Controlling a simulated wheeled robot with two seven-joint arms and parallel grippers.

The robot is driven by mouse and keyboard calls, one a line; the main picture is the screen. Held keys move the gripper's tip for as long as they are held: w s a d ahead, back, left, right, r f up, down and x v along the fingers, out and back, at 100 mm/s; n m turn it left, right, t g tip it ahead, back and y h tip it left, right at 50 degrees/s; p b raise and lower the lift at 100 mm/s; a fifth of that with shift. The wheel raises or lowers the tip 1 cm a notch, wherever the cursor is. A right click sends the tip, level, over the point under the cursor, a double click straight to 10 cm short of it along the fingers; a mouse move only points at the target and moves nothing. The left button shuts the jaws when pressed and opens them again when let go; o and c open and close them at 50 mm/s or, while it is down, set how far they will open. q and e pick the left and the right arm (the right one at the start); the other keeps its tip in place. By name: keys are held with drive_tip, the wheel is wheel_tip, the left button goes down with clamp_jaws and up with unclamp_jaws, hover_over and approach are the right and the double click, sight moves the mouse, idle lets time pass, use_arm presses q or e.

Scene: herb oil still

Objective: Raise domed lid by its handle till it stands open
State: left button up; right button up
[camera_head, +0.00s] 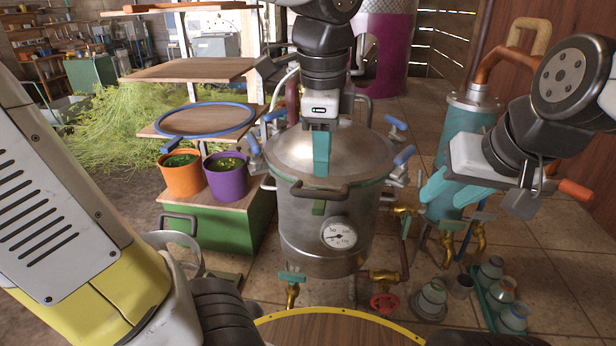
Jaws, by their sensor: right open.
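The domed lid (290,148) is brushed steel and sits down on the steel still pot (300,225); no gap shows along its rim. Its dark brown handle (340,190) is a bar at the front edge. My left gripper (320,172) points down from above, its teal finger right at the middle of the handle. A darker green piece shows just below the bar. I see the fingers edge-on, so whether they close on the handle is unclear. My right gripper (450,203) is open and empty, to the right of the pot, in front of the teal cylinder (461,135).
Blue-handled clamps (404,155) stick out around the pot rim. Orange (181,178) and purple (227,180) planters stand at left on a wooden bench. Brass valves and a red wheel (385,303) are low at the front. A tray of bottles (499,303) stands at lower right.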

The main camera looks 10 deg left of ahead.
sight(321, 192)
use_arm(q)
drive_tip(key=f, duration=0.2)
drive_tip(key=w+f, duration=0.1)
drive_tip(key=f, duration=0.4)
drive_tip(key=shift+w+a+f, duration=0.15)
drive_tip(key=shift+f, duration=0.25)
clamp_jaws()
idle(1.1)
